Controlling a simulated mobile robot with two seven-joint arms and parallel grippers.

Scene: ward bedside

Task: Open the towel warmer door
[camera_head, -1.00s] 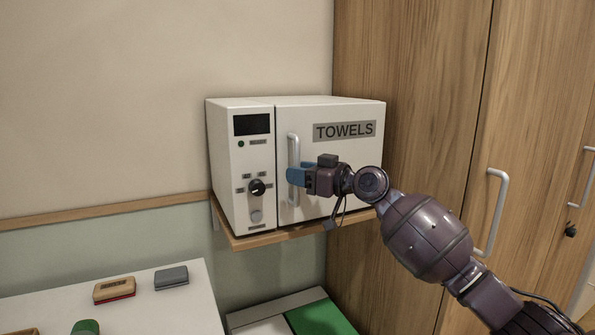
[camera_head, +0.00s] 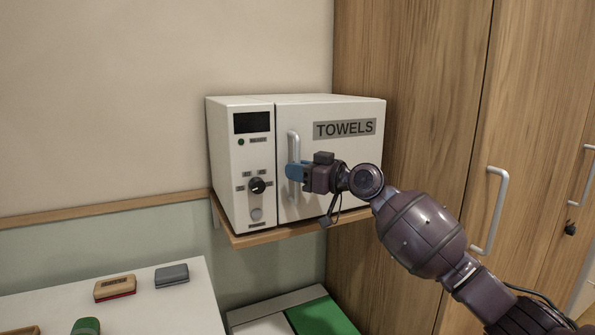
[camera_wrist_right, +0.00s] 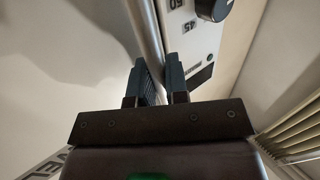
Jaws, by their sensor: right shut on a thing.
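The towel warmer (camera_head: 240,185) is a white box on a wooden wall shelf. Its door (camera_head: 335,190), with a grey TOWELS label (camera_head: 344,129), looks closed. A vertical pale bar handle (camera_head: 293,148) runs along the door's left side. My right gripper (camera_head: 292,172) is shut on the handle at its middle to lower part, its blue fingers around the bar. In the right wrist view the two fingers (camera_wrist_right: 160,80) stand on either side of the bar (camera_wrist_right: 154,35), and the dial (camera_wrist_right: 213,8) is beyond. My left gripper is not in view.
The wooden shelf (camera_head: 270,236) sticks out under the warmer. Wooden cabinets with a bar handle (camera_head: 491,212) stand close on the right. A white table (camera_head: 190,310) at lower left holds a tan-and-red block (camera_head: 115,287) and a grey block (camera_head: 172,275). A green-and-white surface (camera_head: 320,317) lies below.

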